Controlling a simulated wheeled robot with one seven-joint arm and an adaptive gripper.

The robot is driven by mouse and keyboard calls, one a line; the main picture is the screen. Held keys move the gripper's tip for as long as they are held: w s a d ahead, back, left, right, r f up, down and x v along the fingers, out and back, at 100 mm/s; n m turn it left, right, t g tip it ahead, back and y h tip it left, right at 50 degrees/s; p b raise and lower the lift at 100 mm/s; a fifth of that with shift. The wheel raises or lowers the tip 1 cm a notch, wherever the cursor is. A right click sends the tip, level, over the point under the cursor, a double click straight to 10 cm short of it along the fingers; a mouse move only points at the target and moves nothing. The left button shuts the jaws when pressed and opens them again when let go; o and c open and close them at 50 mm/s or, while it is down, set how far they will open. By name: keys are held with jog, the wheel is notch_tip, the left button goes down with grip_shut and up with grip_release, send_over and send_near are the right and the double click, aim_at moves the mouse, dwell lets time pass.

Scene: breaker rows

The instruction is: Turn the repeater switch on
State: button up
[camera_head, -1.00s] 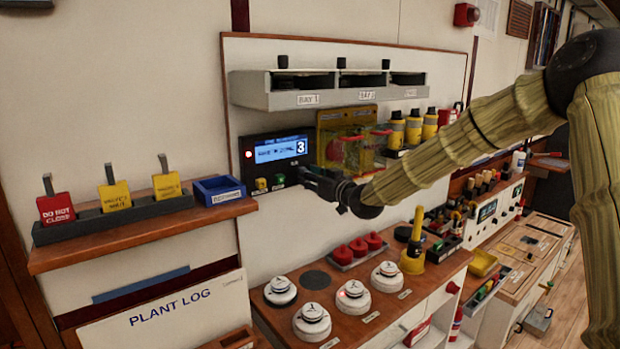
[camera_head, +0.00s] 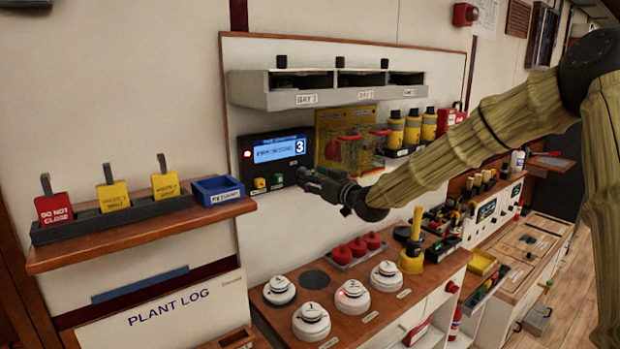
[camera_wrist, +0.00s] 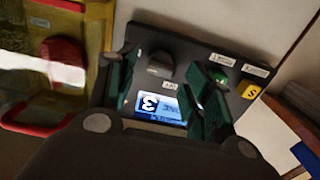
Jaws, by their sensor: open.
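A dark control panel (camera_head: 250,166) with a lit blue screen (camera_head: 279,150) showing a 3 is on the wall; the panel also shows in the wrist view (camera_wrist: 192,45). Which control is the repeater switch I cannot read from the labels. My gripper (camera_head: 303,180) is open at the panel's lower right and hides the knob in the head view. In the wrist view my gripper (camera_wrist: 160,75) has one finger on each side of the knob; contact is unclear.
A yellow clear-fronted box (camera_head: 333,150) with red handles is right of the panel. A shelf above holds bays (camera_head: 310,98). Below, a wooden counter (camera_head: 335,283) carries white round detectors (camera_head: 352,297).

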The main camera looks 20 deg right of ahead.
jog(key=v, duration=1)
jog(key=shift+s, duration=0.1)
